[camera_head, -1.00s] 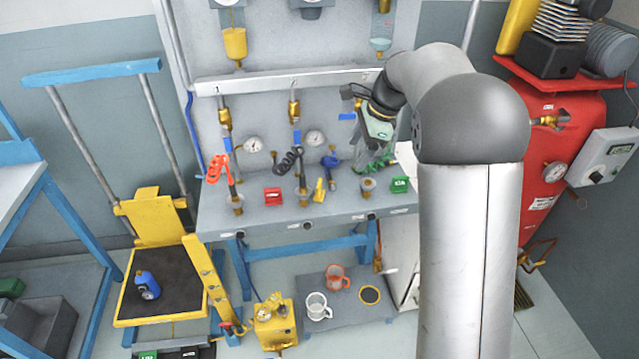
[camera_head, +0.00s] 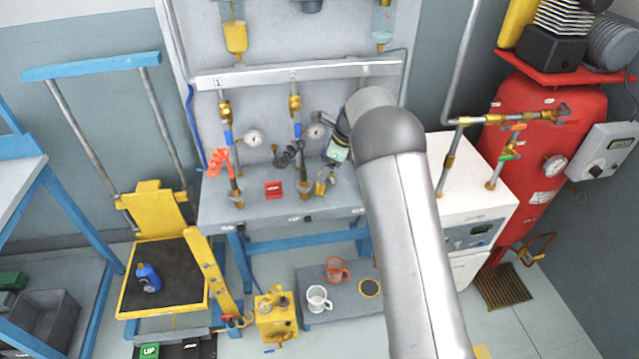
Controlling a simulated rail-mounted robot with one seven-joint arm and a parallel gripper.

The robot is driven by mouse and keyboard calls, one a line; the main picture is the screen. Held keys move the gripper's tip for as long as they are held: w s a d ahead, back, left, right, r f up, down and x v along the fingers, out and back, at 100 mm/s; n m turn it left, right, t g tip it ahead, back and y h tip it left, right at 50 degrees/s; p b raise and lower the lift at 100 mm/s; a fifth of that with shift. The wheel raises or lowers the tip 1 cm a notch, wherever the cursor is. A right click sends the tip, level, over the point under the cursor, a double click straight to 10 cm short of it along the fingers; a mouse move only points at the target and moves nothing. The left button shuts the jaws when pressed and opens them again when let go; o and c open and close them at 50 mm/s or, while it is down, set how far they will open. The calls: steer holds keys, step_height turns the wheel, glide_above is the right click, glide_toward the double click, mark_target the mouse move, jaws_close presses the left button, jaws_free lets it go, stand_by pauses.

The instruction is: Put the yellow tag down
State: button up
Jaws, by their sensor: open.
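The yellow tag (camera_head: 320,188) is small and stands out on the grey bench top, just right of the middle pipe fitting. My gripper (camera_head: 325,178) is over the bench, its fingers pointing down right at the tag. It is open. The fingers are small and dark in this view, so I cannot tell whether they touch the tag or are around it. My arm comes in from the lower right and hides the right end of the bench.
A red tag (camera_head: 273,189) lies on the bench (camera_head: 262,214) left of the middle fitting. A white cabinet (camera_head: 475,205) stands to the right. Bare bench top lies along the front edge.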

steer(key=shift+p+x, duration=0.6)
steer(key=shift+x, duration=2.15)
steer(key=shift+s, duration=0.1)
steer(key=c, duration=1.1)
steer(key=shift+r+b, duration=0.15)
steer(key=shift+b, duration=0.15)
steer(key=shift+c, duration=0.2)
